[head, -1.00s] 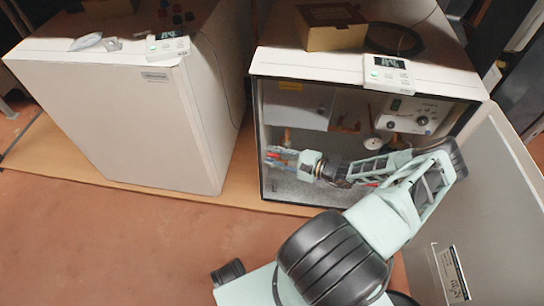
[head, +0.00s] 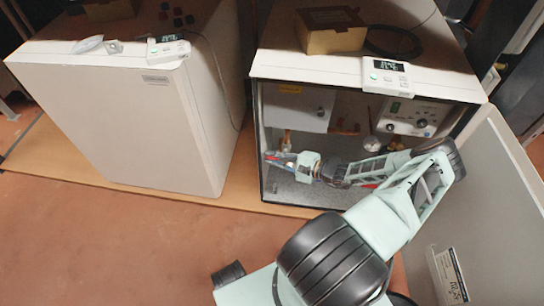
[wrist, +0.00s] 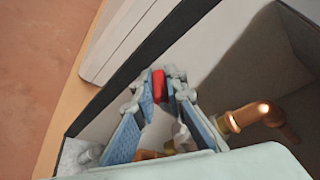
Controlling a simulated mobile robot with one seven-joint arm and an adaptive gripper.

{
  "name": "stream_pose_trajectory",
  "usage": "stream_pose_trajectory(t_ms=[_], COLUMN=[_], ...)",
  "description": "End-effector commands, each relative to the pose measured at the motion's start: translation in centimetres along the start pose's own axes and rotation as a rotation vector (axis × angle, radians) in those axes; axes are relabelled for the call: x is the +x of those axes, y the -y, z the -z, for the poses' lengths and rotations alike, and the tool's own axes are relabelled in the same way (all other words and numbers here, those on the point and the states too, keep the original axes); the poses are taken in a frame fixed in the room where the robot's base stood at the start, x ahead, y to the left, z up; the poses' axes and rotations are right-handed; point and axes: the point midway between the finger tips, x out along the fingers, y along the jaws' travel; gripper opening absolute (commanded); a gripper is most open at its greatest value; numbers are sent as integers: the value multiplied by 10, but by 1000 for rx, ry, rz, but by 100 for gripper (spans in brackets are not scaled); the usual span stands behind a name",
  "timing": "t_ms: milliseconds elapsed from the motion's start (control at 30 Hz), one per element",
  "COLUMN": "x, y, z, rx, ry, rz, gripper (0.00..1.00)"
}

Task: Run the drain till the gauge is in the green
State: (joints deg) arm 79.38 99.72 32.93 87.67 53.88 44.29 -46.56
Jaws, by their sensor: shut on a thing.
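My gripper (head: 272,158) reaches into the open cabinet of the right-hand heat pump (head: 262,110), low at its left side. In the wrist view its blue fingers (wrist: 163,85) are shut on a small red handle (wrist: 159,86), which shows between the fingertips. I take this to be the drain's handle; its valve body is hidden. A round white-faced gauge (head: 371,143) sits in the cabinet behind my arm, too small in the head view to read its needle or any green band. A copper pipe (wrist: 240,118) runs to the right of the fingers.
The cabinet's door (head: 480,200) stands open at the right. A control panel with knobs (head: 412,117) is at the upper right inside. A display unit (head: 387,76) and a cardboard box (head: 330,32) sit on top. A second, closed heat pump (head: 110,120) stands left.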

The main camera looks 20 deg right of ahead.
Motion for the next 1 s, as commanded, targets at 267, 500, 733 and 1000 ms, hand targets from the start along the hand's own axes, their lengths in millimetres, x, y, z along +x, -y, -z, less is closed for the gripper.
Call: stream_pose_trajectory(t_ms=[267,500,733,1000], x=[-1,-1,-2,-3], y=[1,-5,-12,-19], z=[-1,3,9,14], rx=[-47,-103,-150,-187], ry=[-83,-182,-265,-329], rz=[-116,-253,-367,-454], gripper=[0,0,0,0])
